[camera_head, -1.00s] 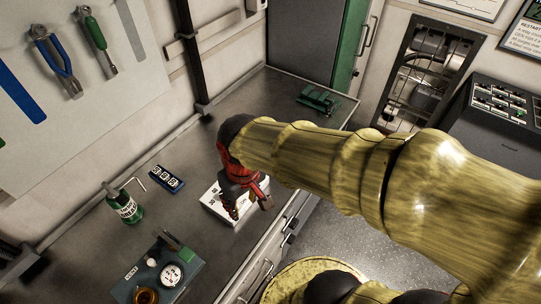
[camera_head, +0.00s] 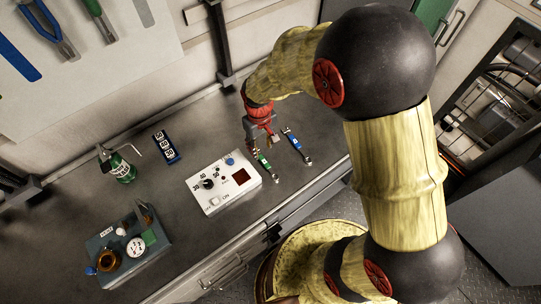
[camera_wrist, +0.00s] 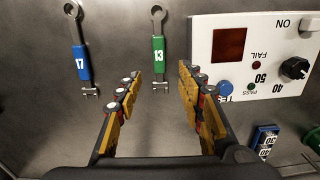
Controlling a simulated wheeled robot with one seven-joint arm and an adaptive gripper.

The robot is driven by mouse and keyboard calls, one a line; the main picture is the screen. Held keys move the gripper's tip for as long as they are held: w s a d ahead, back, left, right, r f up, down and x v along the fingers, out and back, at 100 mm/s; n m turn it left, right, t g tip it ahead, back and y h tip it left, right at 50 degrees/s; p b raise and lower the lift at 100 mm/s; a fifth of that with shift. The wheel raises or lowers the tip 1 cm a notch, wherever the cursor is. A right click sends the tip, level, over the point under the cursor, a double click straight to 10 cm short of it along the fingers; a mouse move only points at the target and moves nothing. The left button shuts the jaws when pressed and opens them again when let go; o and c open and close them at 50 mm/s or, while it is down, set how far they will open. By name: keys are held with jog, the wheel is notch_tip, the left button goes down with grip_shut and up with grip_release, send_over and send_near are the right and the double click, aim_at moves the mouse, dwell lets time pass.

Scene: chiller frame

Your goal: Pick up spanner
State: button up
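Two spanners lie flat on the grey bench. One has a green handle marked 13; this green spanner (camera_head: 265,166) also shows in the wrist view (camera_wrist: 158,60), top centre. The blue spanner (camera_head: 296,145), marked 17, lies beside it and shows in the wrist view (camera_wrist: 82,62) to the left. My gripper (camera_head: 262,138) is above the bench close to the green spanner. In the wrist view my gripper (camera_wrist: 160,82) is open and empty, its fingers spread on either side of the green spanner's lower end. No contact with it can be made out.
A white tester box (camera_head: 222,184) with a dial stands left of the spanners. The bench's front edge is near the spanners.

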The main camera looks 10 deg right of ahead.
aim_at(263, 160)
notch_tip(263, 160, down, 2)
jog(key=shift+s+a, duration=0.1)
jog(key=shift+f, duration=0.3)
jog(key=f, duration=0.2)
jog(key=f+b, duration=0.1)
jog(key=f, duration=0.1)
jog(key=shift+s+d, duration=0.1)
jog(key=shift+d, duration=0.2)
jog(key=shift+f, duration=0.4)
jog(key=shift+c, duration=0.2)
grip_shut()
